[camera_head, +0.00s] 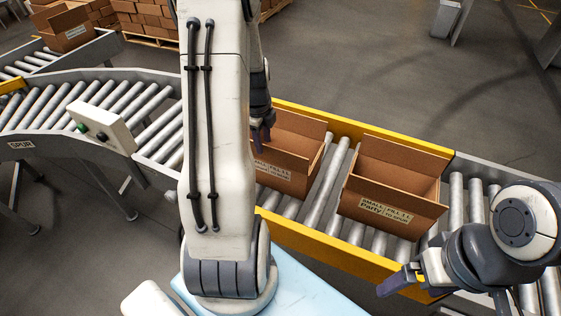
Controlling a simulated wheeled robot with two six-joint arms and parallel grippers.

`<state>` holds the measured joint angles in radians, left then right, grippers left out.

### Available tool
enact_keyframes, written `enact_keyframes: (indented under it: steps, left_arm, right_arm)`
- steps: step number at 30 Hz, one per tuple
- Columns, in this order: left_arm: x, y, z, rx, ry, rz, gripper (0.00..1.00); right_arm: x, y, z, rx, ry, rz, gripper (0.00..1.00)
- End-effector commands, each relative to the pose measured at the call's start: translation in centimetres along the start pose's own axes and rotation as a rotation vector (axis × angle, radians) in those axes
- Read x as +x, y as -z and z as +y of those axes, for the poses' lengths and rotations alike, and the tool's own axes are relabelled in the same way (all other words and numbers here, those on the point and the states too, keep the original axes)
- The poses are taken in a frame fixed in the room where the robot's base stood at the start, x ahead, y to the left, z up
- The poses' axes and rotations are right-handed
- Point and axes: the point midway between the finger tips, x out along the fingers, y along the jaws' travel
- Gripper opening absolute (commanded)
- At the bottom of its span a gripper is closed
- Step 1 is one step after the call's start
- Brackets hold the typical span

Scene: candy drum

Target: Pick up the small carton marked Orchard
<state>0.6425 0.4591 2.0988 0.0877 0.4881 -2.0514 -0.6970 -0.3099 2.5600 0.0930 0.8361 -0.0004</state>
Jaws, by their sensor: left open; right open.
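No carton that I can read as Orchard shows in the head view. Two open brown cartons stand on the roller conveyor. The right carton (400,178) has its flaps up and a pale label on its front, too small to read surely. The left carton (287,182) is partly hidden behind my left arm, and its label is partly covered. My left gripper (263,134) is open at the left carton's left side; I cannot tell whether it touches it. My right gripper (400,283) is open and empty, in front of the right carton near the yellow conveyor edge.
The conveyor's yellow side rail (335,250) runs along the front. A side conveyor marked SPUR (22,145) curves off left, with a button box (100,128). Another carton (68,32) stands far left. Stacked cartons (145,18) lie behind.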

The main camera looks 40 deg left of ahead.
Motion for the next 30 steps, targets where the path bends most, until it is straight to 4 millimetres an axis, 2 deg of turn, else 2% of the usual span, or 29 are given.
enact_keyframes:
  steps: [6, 14, 21, 24, 30]
  left_arm:
    - [3.4, 0.2, 0.1, 0.002, -0.004, 0.002, 0.46]
    - [5.3, 0.1, 0.0, 0.002, -0.004, 0.002, 0.46]
    - [8.7, 0.1, 0.0, 0.001, -0.004, 0.002, 0.46]
    - [9.4, 0.1, 0.0, 0.002, -0.002, 0.001, 0.46]
    - [9.5, 0.0, -0.1, 0.002, 0.000, 0.000, 0.46]
  right_arm:
    - [-0.2, 0.0, 0.0, 0.000, 0.000, 0.000, 0.94]
    - [-0.7, 0.0, -0.1, 0.000, 0.000, 0.000, 0.94]
    - [-1.4, 0.1, -0.1, 0.000, 0.000, 0.000, 0.94]
    - [-1.5, 0.1, -0.1, 0.000, 0.000, 0.000, 0.94]
    - [-1.4, 0.1, -0.1, 0.000, 0.000, 0.000, 0.94]
